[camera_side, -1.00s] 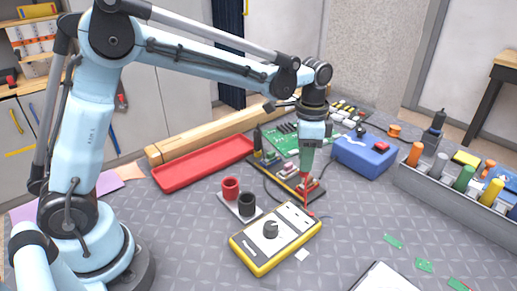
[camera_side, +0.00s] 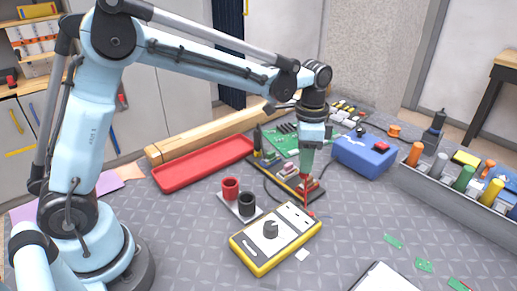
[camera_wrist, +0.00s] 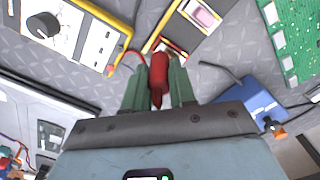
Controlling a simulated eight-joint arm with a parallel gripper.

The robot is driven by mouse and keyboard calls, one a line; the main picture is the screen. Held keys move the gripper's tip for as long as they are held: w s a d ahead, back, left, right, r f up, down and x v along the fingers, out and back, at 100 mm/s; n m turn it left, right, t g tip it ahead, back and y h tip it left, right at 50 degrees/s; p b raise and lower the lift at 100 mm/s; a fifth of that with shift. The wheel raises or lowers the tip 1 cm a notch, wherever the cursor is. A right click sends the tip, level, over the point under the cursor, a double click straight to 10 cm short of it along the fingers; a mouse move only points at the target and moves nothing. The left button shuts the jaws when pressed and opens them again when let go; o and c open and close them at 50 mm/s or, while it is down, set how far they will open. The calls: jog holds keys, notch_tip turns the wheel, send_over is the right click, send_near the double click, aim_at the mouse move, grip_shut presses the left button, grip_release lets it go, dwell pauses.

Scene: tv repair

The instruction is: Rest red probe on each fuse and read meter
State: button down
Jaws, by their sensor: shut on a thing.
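My gripper (camera_side: 306,168) points down with its green fingers shut on the red probe (camera_side: 305,184). In the wrist view the red probe (camera_wrist: 159,68) sits between the two fingers (camera_wrist: 160,88). In the side view the probe is over the right front end of the dark fuse board (camera_side: 268,176); I cannot tell whether its tip touches a fuse. One pinkish fuse holder (camera_side: 288,169) shows left of the probe, and another (camera_wrist: 204,13) shows in the wrist view. The yellow meter (camera_side: 262,262) lies in front with its dial visible; its reading is unreadable. It also shows in the wrist view (camera_wrist: 85,45).
A red holder cup (camera_side: 230,188) and a black one (camera_side: 246,204) stand left of the board. A blue box (camera_side: 362,156) is close on the right, and a green circuit board (camera_side: 283,141) lies behind. A red tray (camera_side: 203,163) lies left.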

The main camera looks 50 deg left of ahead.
jog(key=shift+f, duration=0.5)
jog(key=shift+r, duration=0.1)
dwell(0.8)
jog(key=shift+r, duration=2.95)
send_over(288, 169)
jog(key=s, duration=0.1)
jog(key=shift+s+a+r, duration=0.1)
jog(key=shift+a+r, duration=0.25)
jog(key=shift+r, duration=0.1)
jog(key=shift+f, duration=2.8)
jog(key=shift+f, duration=0.65)
